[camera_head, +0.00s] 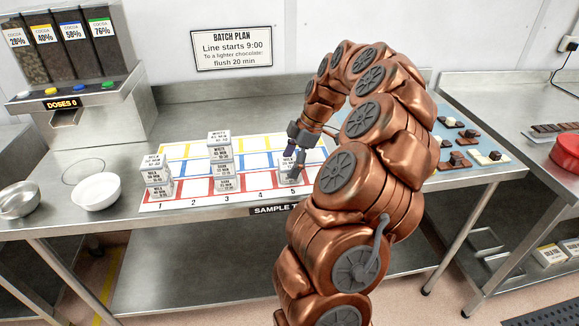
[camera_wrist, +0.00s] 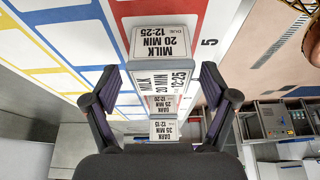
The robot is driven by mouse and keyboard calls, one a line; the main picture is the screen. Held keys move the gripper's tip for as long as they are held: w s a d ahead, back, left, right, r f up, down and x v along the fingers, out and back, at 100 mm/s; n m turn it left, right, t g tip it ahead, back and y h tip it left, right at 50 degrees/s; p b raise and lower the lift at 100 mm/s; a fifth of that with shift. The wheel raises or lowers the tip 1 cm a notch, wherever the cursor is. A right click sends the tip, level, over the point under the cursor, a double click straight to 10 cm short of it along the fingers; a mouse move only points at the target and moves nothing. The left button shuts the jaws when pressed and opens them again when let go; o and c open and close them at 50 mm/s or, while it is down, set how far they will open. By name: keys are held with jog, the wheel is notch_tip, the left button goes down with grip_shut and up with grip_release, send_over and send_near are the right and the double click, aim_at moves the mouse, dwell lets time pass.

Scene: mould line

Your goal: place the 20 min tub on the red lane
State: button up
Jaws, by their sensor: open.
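The 20 min tub (camera_wrist: 160,42) is a white box labelled "MILK 20 MIN DUE 12:25". It stands between the two fingers of my gripper (camera_wrist: 157,90) in the wrist view. The fingers are open, with a gap on each side of it. In the head view the tub (camera_head: 286,165) is at column 5 of the sample mat, partly hidden by my gripper (camera_head: 293,160); its exact lane is hard to tell. The red lane (camera_head: 256,190) is the front row of the mat, with red-outlined cells above the numbers.
White tubs are stacked at column 1 (camera_head: 156,176) and around column 3 (camera_head: 219,146). Blue and yellow lanes lie behind the red one. A white bowl (camera_head: 97,192) and a dispenser (camera_head: 80,90) are left; chocolate pieces lie on a blue mat (camera_head: 450,175) right of my arm.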

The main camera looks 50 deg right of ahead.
jog(key=b+v, duration=0.1)
jog(key=v, duration=0.9)
jog(key=shift+r, duration=0.3)
jog(key=shift+s, duration=0.15)
jog(key=s+a+m+g+h, duration=0.1)
jog(key=a+m+g, duration=0.1)
jog(key=a, duration=2.5)
jog(key=s+a+f+m+g+h, duration=0.1)
jog(key=s+a+f+m, duration=0.3)
jog(key=s, duration=0.6)
jog(key=s+a+f+m+g+h, duration=0.1)
jog(key=s+a+f+m, duration=0.3)
jog(key=s, duration=0.6)
notch_tip(320, 180, down, 2)
jog(key=shift+a+f+m+h, duration=0.1)
jog(key=shift+a+m+h, duration=0.2)
jog(key=shift+a, duration=0.25)
